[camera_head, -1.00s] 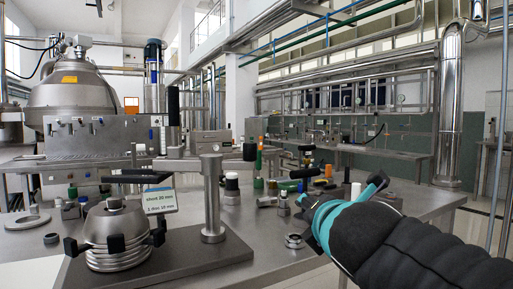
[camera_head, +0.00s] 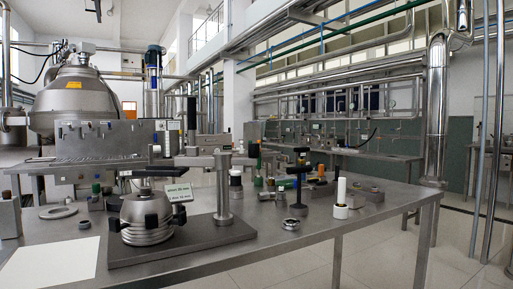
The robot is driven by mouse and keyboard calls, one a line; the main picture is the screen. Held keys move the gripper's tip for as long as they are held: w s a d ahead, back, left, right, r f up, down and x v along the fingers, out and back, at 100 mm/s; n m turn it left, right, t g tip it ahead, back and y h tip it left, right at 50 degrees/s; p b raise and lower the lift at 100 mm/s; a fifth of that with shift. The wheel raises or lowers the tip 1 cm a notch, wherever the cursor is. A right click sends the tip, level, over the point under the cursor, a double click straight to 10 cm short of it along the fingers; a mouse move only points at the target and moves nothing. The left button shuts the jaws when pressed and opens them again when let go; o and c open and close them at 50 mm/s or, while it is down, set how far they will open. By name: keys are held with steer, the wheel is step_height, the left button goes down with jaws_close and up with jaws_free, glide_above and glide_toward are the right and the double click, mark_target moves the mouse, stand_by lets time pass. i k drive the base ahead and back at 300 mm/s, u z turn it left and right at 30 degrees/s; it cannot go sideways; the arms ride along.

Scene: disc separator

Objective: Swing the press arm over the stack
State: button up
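The stack (camera_head: 147,232) of metal discs stands on a dark base plate (camera_head: 205,236) at the front left of the table, with a conical top and black clamps around it. An upright steel post (camera_head: 222,192) rises from the plate to the right of the stack. My gripper is out of view.
A label sign (camera_head: 178,191) stands behind the stack. A flat ring (camera_head: 58,212) and white sheet (camera_head: 50,261) lie to the left. A metal nut (camera_head: 290,224), white cylinder (camera_head: 341,192) and black-topped stand (camera_head: 299,180) are to the right. The table's front right is clear.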

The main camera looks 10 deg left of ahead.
mark_target(219, 160)
steer(key=z, duration=1.4)
steer(key=i, duration=0.75)
steer(key=u, duration=2.05)
